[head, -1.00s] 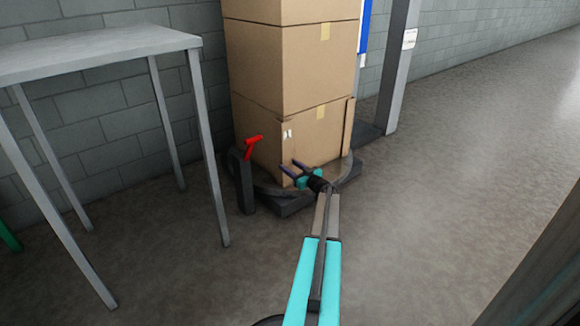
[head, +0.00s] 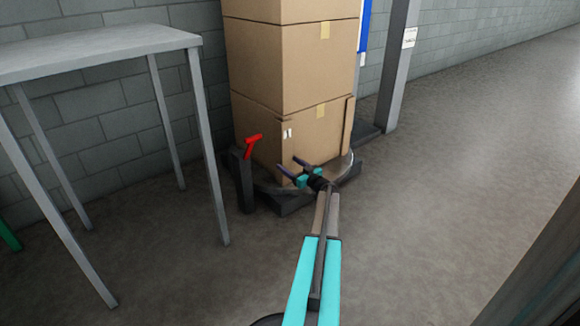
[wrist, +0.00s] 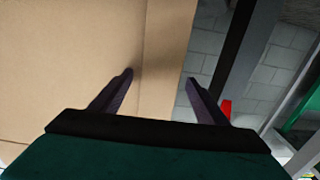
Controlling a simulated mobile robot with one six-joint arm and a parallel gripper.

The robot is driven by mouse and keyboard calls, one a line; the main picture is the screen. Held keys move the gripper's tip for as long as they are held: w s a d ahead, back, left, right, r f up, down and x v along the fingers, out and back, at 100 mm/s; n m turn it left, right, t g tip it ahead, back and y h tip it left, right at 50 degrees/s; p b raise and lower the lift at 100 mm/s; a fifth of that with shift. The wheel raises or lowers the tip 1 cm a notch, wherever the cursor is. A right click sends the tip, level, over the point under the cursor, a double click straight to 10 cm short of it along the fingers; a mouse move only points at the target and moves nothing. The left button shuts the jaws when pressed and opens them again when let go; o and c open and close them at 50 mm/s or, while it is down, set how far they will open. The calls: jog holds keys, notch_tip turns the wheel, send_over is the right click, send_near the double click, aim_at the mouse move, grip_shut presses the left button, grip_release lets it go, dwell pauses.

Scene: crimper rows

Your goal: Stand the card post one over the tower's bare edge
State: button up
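The tower is a stack of cardboard boxes (head: 290,60) on a low dark base (head: 285,203). A tan card post (head: 347,125) stands upright along the right edge of the lowest box. The near vertical edge of that box shows no clear separate post. My gripper (head: 289,164) is in front of the lowest box, low down near that edge. In the wrist view my gripper (wrist: 160,95) is open, its two dark fingers spread with nothing held between them.
A dark upright with a red handle (head: 252,145) stands close left of the base. A grey table (head: 100,50) is at the left, its legs near the tower. A grey column (head: 398,70) stands behind right. The floor (head: 450,190) to the right is clear.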

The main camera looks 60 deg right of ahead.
jog(key=shift+s, duration=0.15)
jog(key=p+v, duration=0.5)
jog(key=v, duration=0.8)
jog(key=shift+s+a, duration=0.2)
jog(key=shift+s, duration=0.1)
jog(key=shift+w, duration=0.1)
dwell(0.4)
